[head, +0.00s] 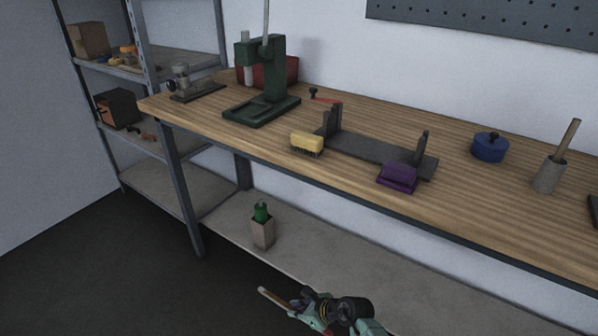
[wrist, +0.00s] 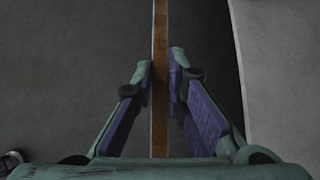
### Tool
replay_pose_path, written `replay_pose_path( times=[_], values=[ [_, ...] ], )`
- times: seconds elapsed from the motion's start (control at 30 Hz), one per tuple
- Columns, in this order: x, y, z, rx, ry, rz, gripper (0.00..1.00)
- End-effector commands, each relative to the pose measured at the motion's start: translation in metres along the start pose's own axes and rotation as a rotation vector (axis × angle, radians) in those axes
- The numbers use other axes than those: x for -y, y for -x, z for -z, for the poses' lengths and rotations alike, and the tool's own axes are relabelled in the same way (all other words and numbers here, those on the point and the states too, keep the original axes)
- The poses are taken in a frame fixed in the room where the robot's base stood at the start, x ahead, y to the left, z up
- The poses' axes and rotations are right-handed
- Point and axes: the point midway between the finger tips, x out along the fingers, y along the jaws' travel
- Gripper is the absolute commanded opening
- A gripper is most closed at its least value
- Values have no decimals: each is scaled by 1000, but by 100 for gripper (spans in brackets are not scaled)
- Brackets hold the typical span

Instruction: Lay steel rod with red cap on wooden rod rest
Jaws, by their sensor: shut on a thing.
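My gripper (head: 303,311) is low in front of the bench, at the bottom of the head view. It is shut on a slim rod (head: 275,298), which sticks out to the left with a pale tip. In the wrist view the rod (wrist: 160,45) looks brown, like wood, and runs upright between the two fingers (wrist: 161,85). I see no steel surface or red cap on it; part is hidden by the gripper. A dark grey rest (head: 370,149) with two uprights stands on the bench, empty between them. It does not look wooden.
A yellow brush (head: 307,143) and a purple block (head: 397,177) sit at the rest's front edge. A green press (head: 265,85) stands left, a blue pot (head: 490,147) and grey cup (head: 549,175) right. A bottle in a box (head: 262,232) stands on the lower shelf.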

Motion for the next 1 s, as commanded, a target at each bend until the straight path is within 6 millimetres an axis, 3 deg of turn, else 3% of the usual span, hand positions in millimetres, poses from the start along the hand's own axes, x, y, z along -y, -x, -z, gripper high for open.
replay_pose_path(
  times=[0.37, 0.53, 0.67, 0.8, 1.0],
  values=[
    [4, 6, 0, -3, -15, 4, 0],
    [20, 33, -28, 2, -21, 13, 0],
    [39, 80, -64, 2, -22, 18, 0],
    [53, 146, -100, 1, -19, 15, 0],
    [54, 250, -130, 2, -8, 3, 0]
  ],
)
